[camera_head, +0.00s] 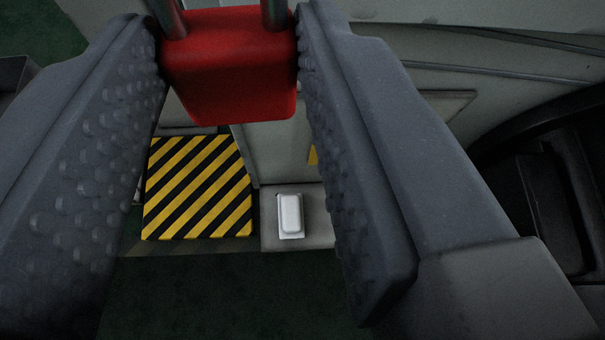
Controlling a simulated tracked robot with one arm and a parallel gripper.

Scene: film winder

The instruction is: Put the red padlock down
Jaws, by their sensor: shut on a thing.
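The red padlock (232,70) is at the top middle of the head camera view, with part of its metal shackle (272,14) cut off by the top edge. My gripper (232,75) is shut on the padlock, with one dark textured finger against each side of it. The padlock is held in the air above the machine parts. The shackle's upper end is out of view.
Below the padlock is a yellow and black striped plate (200,188). To its right a small white box (290,214) sits on a grey ledge (268,238). Dark green floor (220,300) lies in front. Grey curved machine panels (470,85) fill the upper right.

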